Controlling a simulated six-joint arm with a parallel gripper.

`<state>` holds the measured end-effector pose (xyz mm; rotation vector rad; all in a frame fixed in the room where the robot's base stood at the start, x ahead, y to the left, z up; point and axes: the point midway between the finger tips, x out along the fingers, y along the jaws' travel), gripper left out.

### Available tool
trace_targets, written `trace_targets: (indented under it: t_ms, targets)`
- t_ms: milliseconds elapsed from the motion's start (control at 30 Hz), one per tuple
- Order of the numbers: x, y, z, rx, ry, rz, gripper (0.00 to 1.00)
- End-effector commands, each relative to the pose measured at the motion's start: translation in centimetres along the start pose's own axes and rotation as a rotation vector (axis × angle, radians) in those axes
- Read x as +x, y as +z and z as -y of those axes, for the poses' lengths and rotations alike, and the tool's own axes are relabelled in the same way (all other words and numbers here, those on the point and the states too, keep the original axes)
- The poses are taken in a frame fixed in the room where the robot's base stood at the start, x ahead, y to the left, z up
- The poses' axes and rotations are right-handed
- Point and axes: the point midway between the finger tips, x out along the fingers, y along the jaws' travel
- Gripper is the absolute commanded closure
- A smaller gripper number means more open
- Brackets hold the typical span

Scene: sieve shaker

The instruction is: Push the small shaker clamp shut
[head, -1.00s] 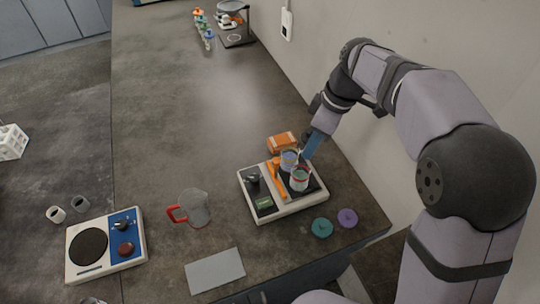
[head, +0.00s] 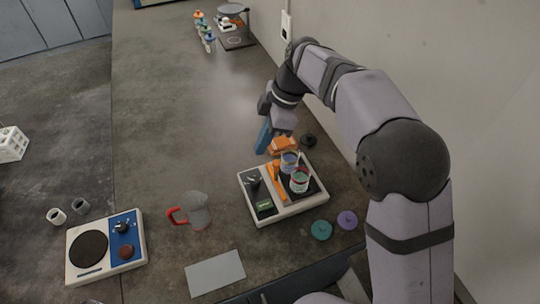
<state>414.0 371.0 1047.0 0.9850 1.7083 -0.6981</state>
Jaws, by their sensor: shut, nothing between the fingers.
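The sieve shaker (head: 284,211) is a white box with a dark top on the counter, right of centre in the head view. My gripper (head: 262,150), with blue fingers, is shut and empty. It points down just behind and left of the shaker, beside an orange block (head: 284,145), apart from the lever.
A clear jug with a red handle (head: 197,211) stands left of the shaker. A teal lid (head: 321,230) and a purple lid (head: 347,220) lie at its front right. A grey sheet (head: 214,271) and a hotplate (head: 105,246) are nearer the front. Counter left of my gripper is clear.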

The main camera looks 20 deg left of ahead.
Motion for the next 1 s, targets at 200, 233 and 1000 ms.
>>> trace_targets:
  t_ms: [200,233,1000]
  targets:
    - [3.9,-0.1,0.2,0.000,-0.005,0.001,1.00]
    - [4.5,-0.1,0.2,0.000,-0.006,0.002,1.00]
    - [5.1,3.9,0.0,0.000,0.000,0.001,1.00]
